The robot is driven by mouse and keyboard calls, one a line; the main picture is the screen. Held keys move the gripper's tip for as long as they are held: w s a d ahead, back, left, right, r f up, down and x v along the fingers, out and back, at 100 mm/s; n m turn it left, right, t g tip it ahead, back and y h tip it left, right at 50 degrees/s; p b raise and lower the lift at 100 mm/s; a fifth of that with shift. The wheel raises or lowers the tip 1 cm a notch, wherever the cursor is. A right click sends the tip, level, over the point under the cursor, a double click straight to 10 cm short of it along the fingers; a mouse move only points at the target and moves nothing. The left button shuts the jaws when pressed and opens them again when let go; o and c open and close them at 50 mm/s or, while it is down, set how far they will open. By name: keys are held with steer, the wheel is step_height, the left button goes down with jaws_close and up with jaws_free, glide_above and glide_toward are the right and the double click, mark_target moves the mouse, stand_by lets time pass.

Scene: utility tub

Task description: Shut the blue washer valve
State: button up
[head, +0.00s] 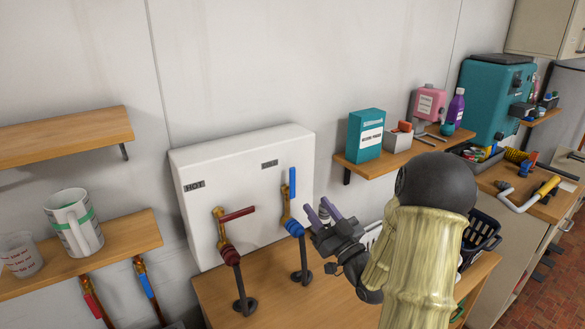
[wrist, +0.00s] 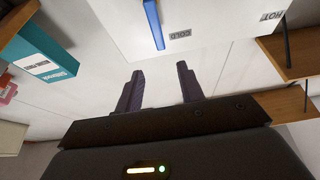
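The blue valve lever (head: 292,183) stands upright, in line with its brass body, on the right half of a white washer box (head: 247,148). It also shows in the wrist view (wrist: 154,24), beside the COLD label (wrist: 180,34). The red valve lever (head: 237,214) on the left, under the HOT label (head: 194,185), lies roughly level, pointing right. A blue-collared hose (head: 294,229) hangs below the blue valve. My gripper (head: 315,204) is to the right of the blue valve and slightly below its lever. Its two fingers are apart and empty in the wrist view (wrist: 160,69).
Below the box is a wooden surface (head: 270,285) where both hose ends stand. A right shelf (head: 385,163) holds a teal box (head: 366,135) and a grey holder (head: 397,141). A left shelf (head: 110,245) holds a mug (head: 75,222). A dark basket (head: 482,235) is beyond my arm.

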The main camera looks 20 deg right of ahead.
mark_target(293, 173)
steer(key=p+x, duration=0.4)
steer(key=x, duration=0.9)
steer(key=shift+s+r, duration=0.1)
steer(key=shift+w+a+p, duration=0.1)
steer(key=shift+w+p, duration=0.2)
steer(key=shift+w, duration=0.05)
steer(key=shift+s, duration=0.2)
jaws_close()
